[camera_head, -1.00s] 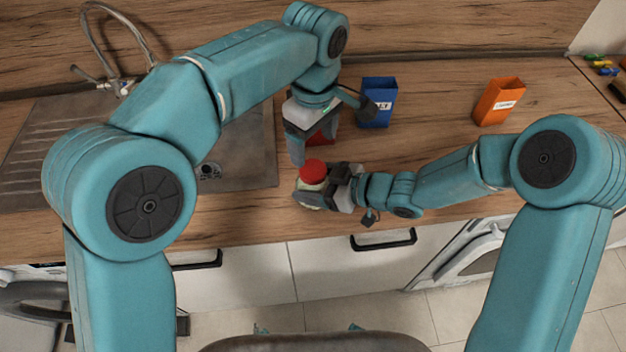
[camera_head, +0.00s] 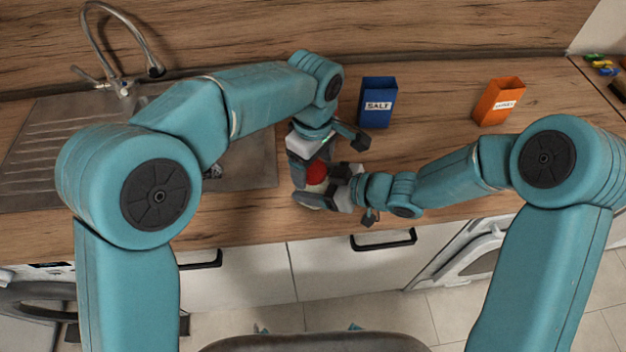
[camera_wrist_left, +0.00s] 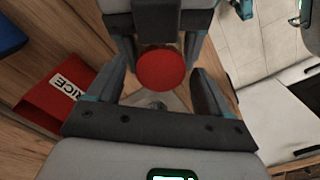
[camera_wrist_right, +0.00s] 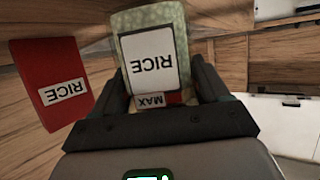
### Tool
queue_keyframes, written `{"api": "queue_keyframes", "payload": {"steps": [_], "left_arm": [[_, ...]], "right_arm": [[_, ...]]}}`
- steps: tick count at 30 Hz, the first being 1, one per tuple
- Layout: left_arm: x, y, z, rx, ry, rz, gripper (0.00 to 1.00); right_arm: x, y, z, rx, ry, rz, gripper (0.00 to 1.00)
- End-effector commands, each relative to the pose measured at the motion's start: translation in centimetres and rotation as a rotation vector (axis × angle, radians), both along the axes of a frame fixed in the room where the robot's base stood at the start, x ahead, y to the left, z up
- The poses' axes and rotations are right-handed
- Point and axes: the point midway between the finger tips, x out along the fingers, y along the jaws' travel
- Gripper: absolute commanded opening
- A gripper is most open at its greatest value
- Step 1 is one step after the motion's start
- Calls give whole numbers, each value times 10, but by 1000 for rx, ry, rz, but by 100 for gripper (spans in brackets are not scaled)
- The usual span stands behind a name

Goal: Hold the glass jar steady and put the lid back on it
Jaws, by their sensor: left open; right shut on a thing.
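The glass jar (camera_wrist_right: 132,28) has pale green contents and a white label reading RICE. It shows upside down in the right wrist view. My right gripper (camera_head: 322,196) is shut around the jar's sides near the counter's front edge. The round red lid (camera_head: 316,173) is at the top of the jar; it also shows face-on in the left wrist view (camera_wrist_left: 160,72). I cannot tell how firmly it sits. My left gripper (camera_wrist_left: 160,85) is open, with one finger on each side of the lid. In the head view, it partly hides the jar.
A red RICE box (camera_wrist_right: 48,75) stands close by, also in the left wrist view (camera_wrist_left: 60,98). A blue SALT box (camera_head: 377,103) and an orange box (camera_head: 498,102) stand further back. A steel sink (camera_head: 50,150) is at left. The counter between the boxes is clear.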

Motion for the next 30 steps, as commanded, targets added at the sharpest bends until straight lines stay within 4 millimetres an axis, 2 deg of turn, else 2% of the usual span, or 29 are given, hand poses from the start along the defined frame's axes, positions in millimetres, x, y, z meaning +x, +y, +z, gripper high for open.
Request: {"api": "queue_keyframes", "payload": {"steps": [10, 15, 16, 21, 27, 30], "left_arm": [[0, 0, -4, 0, 0, 0, 80], [0, 0, -4, 0, 0, -1, 25], [0, 0, -4, 0, 0, -1, 21], [0, 0, -4, 0, 0, -23, 21], [0, 0, -4, 0, -1, -251, 21], [0, 0, -4, 0, 0, -288, 21]], "right_arm": [[0, 0, 1, 1, -2, 0, 0], [0, 0, 1, 1, -2, 0, 0], [0, 0, 1, 1, -2, 0, 0], [0, 0, 1, 1, -2, 0, 0], [0, 0, 1, 1, -2, 2, 0], [0, 0, 1, 1, -2, 2, 0]]}}
